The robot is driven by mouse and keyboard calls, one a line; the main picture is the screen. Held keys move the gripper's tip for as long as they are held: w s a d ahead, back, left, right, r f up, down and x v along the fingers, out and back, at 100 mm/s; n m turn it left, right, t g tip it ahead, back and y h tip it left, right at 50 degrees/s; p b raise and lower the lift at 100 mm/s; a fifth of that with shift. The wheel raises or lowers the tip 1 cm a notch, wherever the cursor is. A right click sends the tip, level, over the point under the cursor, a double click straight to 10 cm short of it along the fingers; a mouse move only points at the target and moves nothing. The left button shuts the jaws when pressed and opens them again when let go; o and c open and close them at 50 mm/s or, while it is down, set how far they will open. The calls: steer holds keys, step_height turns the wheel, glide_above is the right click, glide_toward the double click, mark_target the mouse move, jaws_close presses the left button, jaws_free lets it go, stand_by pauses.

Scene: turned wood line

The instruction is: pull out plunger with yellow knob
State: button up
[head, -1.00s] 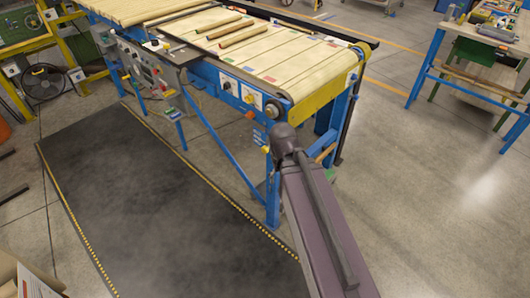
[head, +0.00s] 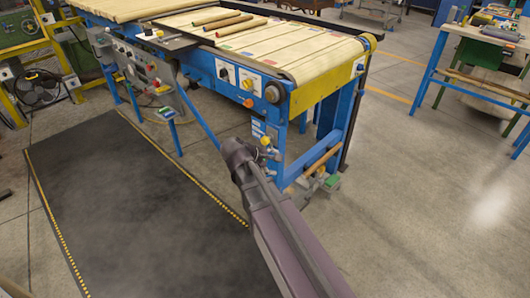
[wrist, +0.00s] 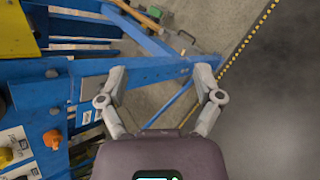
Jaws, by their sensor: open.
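A yellow knob (head: 265,141) shows beside the blue front leg of the conveyor, just past the end of my arm; its stem is too small to make out. Another yellow knob (head: 249,84) sits on a white plate on the conveyor's side panel. A yellow knob on a white plate also shows at the left edge of the wrist view (wrist: 5,156). I cannot tell for sure which knob is the plunger's. My gripper (wrist: 160,75) is open and empty, its two fingers spread in front of a blue frame beam. In the head view my arm hides most of it.
An orange button (head: 247,102) sits below the panel's white plates. Grey fittings and a green box (head: 332,181) are low by the conveyor leg. A dark mat (head: 130,200) covers the floor at the left. The floor to the right is clear up to a blue workbench (head: 440,60).

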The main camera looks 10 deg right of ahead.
steer(key=w+a+f+n+t+h+b, duration=0.3)
steer(key=w+a+f+n+b, duration=0.15)
steer(key=b, duration=0.35)
steer(key=n+t+h+b, duration=0.2)
steer(key=n+t+b, duration=0.2)
steer(key=n+b, duration=0.2)
glide_toward(263, 142)
steer(key=v, duration=0.3)
steer(key=shift+w+a, duration=0.15)
steer(key=shift+w, duration=0.1)
steer(key=shift+f, duration=0.1)
steer(key=shift+x, duration=6.9)
steer(key=shift+s, duration=0.15)
jaws_close()
